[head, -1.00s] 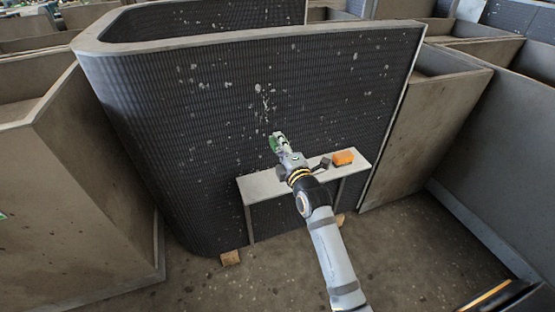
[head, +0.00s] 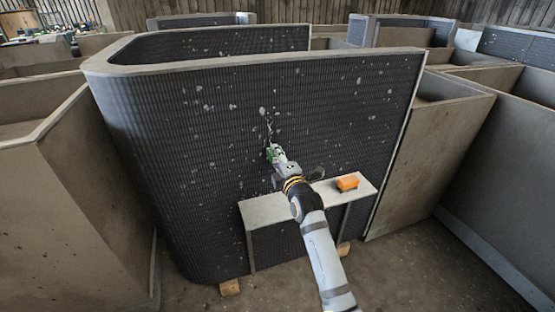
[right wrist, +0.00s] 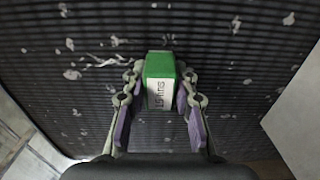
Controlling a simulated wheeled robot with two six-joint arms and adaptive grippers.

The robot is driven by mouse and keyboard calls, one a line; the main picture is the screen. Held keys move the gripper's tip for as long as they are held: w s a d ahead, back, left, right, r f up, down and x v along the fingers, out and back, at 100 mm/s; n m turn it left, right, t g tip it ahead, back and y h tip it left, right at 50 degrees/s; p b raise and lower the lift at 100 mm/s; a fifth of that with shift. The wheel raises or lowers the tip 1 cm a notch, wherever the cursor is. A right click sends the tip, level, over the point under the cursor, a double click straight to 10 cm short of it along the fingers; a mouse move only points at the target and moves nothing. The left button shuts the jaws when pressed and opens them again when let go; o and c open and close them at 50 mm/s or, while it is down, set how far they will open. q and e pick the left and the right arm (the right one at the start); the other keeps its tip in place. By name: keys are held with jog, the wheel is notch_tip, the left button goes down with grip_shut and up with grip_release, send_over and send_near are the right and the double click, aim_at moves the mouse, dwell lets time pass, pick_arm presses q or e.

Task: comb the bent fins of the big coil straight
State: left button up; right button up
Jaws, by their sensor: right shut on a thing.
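The big coil (head: 200,110) is a tall dark finned panel with a rounded left corner and pale specks. A pale streaky mark (head: 268,126), perhaps bent fins, shows near its middle; it is left of the comb in the right wrist view (right wrist: 104,62). My right gripper (head: 274,153) is in front of the coil, just below that mark. It is shut on a green fin comb with a white label reading "15 fins" (right wrist: 160,82). The comb's far end points at the coil; I cannot tell whether it touches. My left gripper is out of view.
A narrow pale bench (head: 264,211) stands against the coil's lower front, below my right arm. An orange brush-like block (head: 347,183) lies on its right end. Wooden blocks (head: 230,287) sit under the coil. Grey-brown walls (head: 80,190) flank both sides.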

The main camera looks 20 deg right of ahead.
aim_at(271, 128)
jog(key=shift+w, duration=0.95)
dwell(0.4)
jog(key=shift+r, duration=0.15)
notch_tip(271, 128, up, 4)
jog(key=p, duration=0.4)
jog(key=shift+s+f, duration=0.15)
jog(key=shift+f, duration=0.1)
jog(key=r+p, duration=0.7)
jog(key=shift+w+r, duration=0.2)
jog(key=shift+r, duration=0.1)
jog(key=shift+f+b, duration=0.8)
jog(key=shift+f, duration=1.4)
